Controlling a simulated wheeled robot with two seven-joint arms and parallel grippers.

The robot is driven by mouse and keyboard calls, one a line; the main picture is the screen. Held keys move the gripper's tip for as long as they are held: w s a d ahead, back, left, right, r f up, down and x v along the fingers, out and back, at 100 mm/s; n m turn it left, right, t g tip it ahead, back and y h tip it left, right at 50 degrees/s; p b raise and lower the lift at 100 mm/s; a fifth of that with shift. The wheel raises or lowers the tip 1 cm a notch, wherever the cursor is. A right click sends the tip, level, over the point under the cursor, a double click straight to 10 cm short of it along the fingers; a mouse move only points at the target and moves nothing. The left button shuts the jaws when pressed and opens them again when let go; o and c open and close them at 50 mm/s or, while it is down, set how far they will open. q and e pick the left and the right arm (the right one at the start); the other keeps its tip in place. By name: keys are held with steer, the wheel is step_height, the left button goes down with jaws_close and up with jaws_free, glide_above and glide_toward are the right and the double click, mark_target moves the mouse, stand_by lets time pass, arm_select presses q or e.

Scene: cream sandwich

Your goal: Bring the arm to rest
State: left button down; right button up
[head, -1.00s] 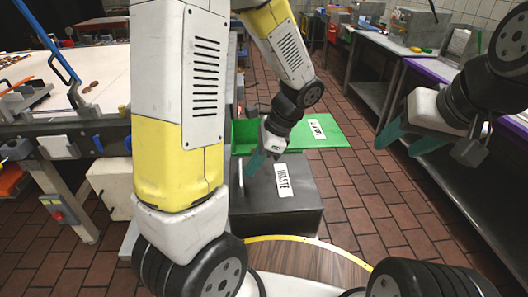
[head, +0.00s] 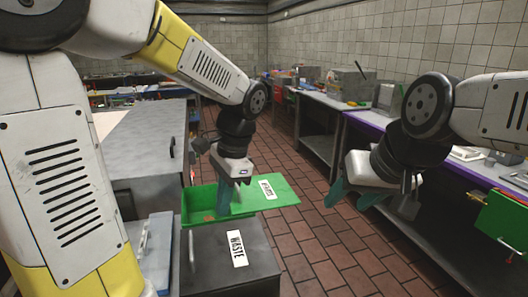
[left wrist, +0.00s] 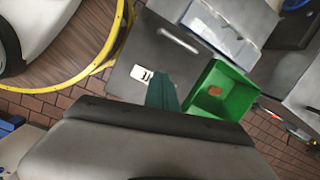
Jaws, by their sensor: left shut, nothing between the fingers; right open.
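My left gripper (head: 228,195) hangs in the middle of the head view, its teal fingers shut and empty in front of the green bin. In the left wrist view the same teal fingers (left wrist: 162,93) show together, with nothing between them. My right gripper (head: 352,194) is at the right of the head view, its teal fingers apart and empty, above the brick floor beside the counter. My left arm (head: 210,72) is bent, coming in from the left.
A dark box labelled WASTE (head: 215,265) stands front centre. Behind it is an open green bin (head: 196,205), which holds a small brown piece in the left wrist view (left wrist: 215,91). A grey-topped cabinet (head: 140,135) is at left, a long counter (head: 322,108) at right. Brick floor lies clear between.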

arm_select(q)
steer(key=s+a+r+n+t+h, duration=0.2)
steer(key=s+r+n+t+h, duration=0.2)
steer(key=n, duration=0.6)
steer(key=s+r+t, duration=0.2)
steer(key=s, duration=0.1)
steer(key=shift+a+r+t+h, duration=0.25)
steer(key=shift+a+t+h, duration=0.05)
steer(key=shift+a, duration=0.1)
steer(key=shift+w, duration=0.1)
